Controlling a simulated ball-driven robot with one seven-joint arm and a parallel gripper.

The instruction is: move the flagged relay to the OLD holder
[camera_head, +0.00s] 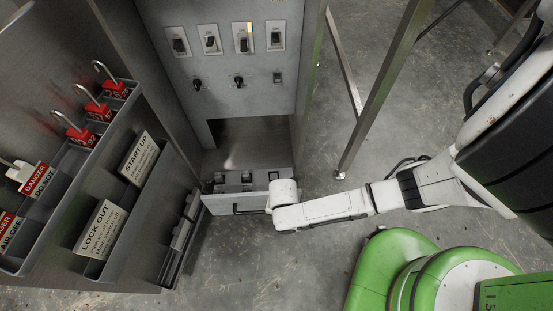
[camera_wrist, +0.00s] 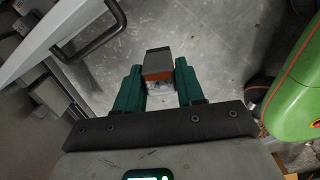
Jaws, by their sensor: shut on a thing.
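In the wrist view my gripper (camera_wrist: 158,70) has two green fingers shut on a small dark grey block with an orange-brown band, which looks like the relay (camera_wrist: 157,58). It is held off the floor, beside a pale panel with a dark bar handle. In the head view my wrist (camera_head: 284,195) is at the right end of a pulled-out drawer (camera_head: 236,206); the fingers and relay are hidden there. Several dark blocks sit in the drawer. I see no readable OLD label, and I cannot tell which holder is the OLD one.
The grey cabinet (camera_head: 240,85) stands behind the drawer with switches and knobs; one switch has a yellow strip. At the left, a rack (camera_head: 150,105) holds red padlocks, danger tags and cards. A metal stand leg (camera_head: 385,85) is at right. Floor (camera_head: 270,270) in front is clear.

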